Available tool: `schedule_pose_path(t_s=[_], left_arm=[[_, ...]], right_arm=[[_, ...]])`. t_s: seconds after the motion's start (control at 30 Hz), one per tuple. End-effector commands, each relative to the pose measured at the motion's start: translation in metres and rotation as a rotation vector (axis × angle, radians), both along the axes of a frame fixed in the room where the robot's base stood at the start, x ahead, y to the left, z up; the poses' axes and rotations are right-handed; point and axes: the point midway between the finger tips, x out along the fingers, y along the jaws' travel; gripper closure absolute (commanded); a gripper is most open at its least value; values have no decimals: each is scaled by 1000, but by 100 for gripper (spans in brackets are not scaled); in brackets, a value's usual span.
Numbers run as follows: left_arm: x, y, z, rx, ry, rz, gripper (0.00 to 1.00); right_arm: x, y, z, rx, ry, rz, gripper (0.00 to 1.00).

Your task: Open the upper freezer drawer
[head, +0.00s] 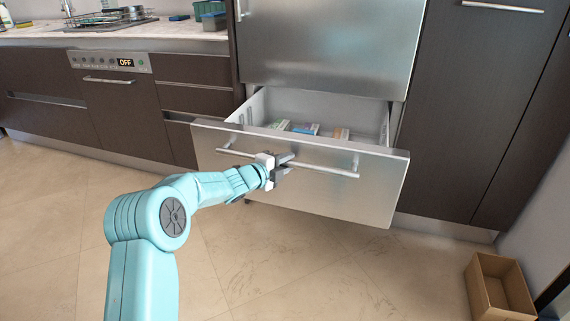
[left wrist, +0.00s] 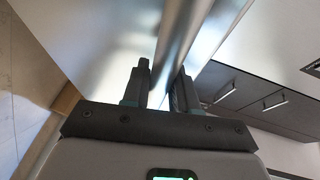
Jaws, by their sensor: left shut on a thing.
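The upper freezer drawer (head: 300,170) stands pulled out below the steel fridge door, with its inside showing. Several small packages (head: 305,128) lie in it. Its long bar handle (head: 325,170) runs across the steel front. My left gripper (head: 284,165) is shut on this handle near its middle. In the left wrist view the two dark fingers (left wrist: 160,85) sit on either side of the bright handle bar (left wrist: 182,45). My right gripper is in neither view.
A cardboard box (head: 498,288) stands on the floor at the lower right. Dark cabinets and a dishwasher (head: 115,95) with an OFF display line the left, under a counter (head: 120,32). The tiled floor before the drawer is clear apart from my arm.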

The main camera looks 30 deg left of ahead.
Motion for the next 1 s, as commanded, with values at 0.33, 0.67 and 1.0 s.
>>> schedule_pose_path(t_s=[0.33, 0.67, 1.0], left_arm=[[-2, 0, 0, 0, 0, 1, 52], [-26, 4, 6, 0, 1, 2, 52], [-112, 19, 24, 1, 0, 5, 52]], right_arm=[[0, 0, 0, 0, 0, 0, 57], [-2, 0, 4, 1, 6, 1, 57], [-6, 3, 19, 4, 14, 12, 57]])
